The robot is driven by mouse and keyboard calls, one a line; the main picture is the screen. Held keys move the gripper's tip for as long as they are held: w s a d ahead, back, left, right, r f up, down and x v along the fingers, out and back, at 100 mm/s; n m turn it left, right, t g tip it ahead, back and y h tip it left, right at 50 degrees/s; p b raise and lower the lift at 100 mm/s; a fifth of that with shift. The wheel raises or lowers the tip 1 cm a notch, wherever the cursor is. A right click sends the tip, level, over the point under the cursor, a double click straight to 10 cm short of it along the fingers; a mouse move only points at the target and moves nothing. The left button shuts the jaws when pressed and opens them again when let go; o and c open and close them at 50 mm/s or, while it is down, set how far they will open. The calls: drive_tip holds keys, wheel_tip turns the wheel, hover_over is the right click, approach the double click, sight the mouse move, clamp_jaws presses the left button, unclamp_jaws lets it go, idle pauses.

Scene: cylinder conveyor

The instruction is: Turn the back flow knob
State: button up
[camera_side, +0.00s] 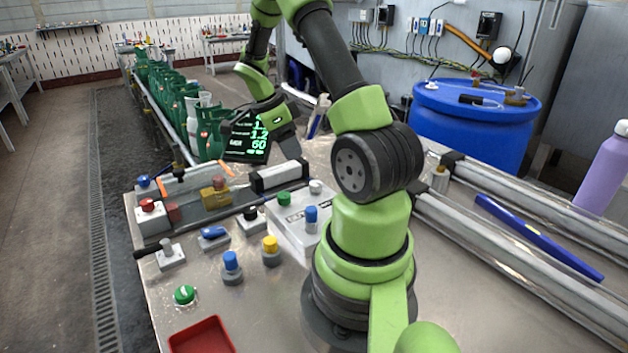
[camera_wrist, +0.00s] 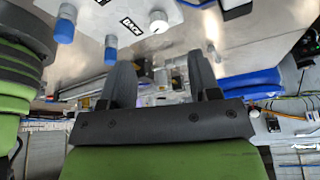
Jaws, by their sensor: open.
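A pale control box (camera_side: 296,228) on the bench carries a green knob (camera_side: 284,198), a white knob (camera_side: 316,187) and a blue knob (camera_side: 311,214). In the wrist view, the white knob (camera_wrist: 158,22) stands beyond my fingertips, apart from them, with a printed label beside it. Two blue knobs (camera_wrist: 64,31) show to its left.
A dark display (camera_side: 247,136) with green digits stands behind the box. Blue and yellow knobs (camera_side: 270,247), levers and a red tray (camera_side: 202,338) crowd the front left. Green cylinders (camera_side: 175,95) line the conveyor. A blue drum (camera_side: 475,120) stands at the back right.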

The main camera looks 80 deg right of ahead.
sight(316, 183)
drive_tip(key=shift+m, duration=0.5)
drive_tip(key=x, duration=0.3)
drive_tip(key=s+x, duration=0.1)
drive_tip(key=x, duration=0.7)
drive_tip(key=shift+s+d, duration=0.2)
drive_tip(key=shift+s, duration=0.05)
drive_tip(key=c, duration=0.9)
